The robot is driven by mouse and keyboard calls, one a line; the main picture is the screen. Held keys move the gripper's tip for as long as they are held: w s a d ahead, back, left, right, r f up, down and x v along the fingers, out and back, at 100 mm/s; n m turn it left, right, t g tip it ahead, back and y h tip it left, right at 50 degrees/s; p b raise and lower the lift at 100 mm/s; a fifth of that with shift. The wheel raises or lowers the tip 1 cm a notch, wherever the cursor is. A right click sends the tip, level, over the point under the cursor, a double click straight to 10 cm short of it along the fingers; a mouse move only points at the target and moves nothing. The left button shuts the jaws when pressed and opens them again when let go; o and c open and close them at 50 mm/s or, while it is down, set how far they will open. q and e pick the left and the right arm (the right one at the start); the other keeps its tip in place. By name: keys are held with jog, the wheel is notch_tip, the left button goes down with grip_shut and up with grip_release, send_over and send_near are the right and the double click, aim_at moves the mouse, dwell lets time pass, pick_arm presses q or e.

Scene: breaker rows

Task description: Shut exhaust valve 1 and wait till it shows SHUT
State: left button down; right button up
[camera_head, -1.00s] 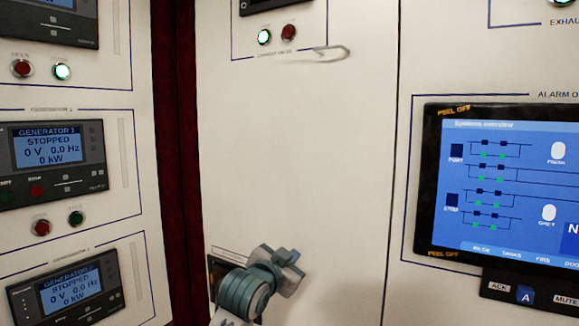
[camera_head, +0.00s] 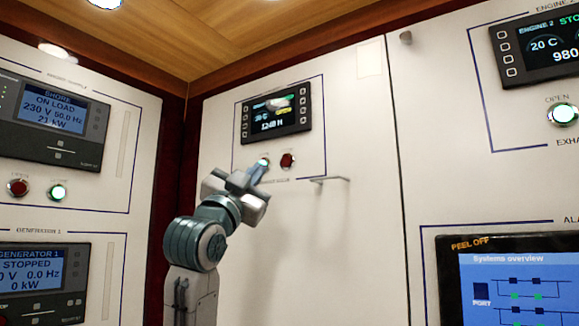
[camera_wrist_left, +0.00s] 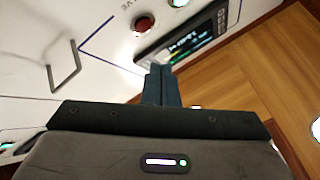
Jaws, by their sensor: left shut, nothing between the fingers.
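The exhaust valve panel (camera_head: 308,222) is on the middle cabinet, under a dark engine display (camera_head: 276,112). It has a lit whitish-green button (camera_head: 264,161) on the left and a dark red button (camera_head: 287,160) on the right; their small captions are unreadable. My left gripper (camera_head: 257,173) is shut and empty, its tips just below the lit button in the head view; I cannot tell if they touch the panel. In the left wrist view, the shut fingers (camera_wrist_left: 160,84) point toward the panel, with the red button (camera_wrist_left: 144,22) and the display (camera_wrist_left: 185,40) beyond. My right gripper is out of view.
A thin metal handle (camera_head: 329,180) sticks out right of the buttons. A wooden ceiling is above.

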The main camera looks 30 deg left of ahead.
aim_at(286, 161)
pick_arm(q)
jog(key=shift+t, duration=0.5)
jog(key=r, duration=0.1)
jog(key=s+r, duration=0.2)
jog(key=shift+s+a+r, duration=0.1)
jog(key=shift+a+r, duration=0.2)
jog(key=shift+w+d+p, duration=0.2)
jog(key=shift+w+p, duration=0.55)
jog(key=shift+w, duration=1.45)
jog(key=shift+w+d+p, duration=0.15)
jog(key=shift+w+p, duration=0.55)
jog(key=shift+w, duration=1.5)
jog(key=shift+w, duration=0.15)
jog(key=shift+w, duration=0.3)
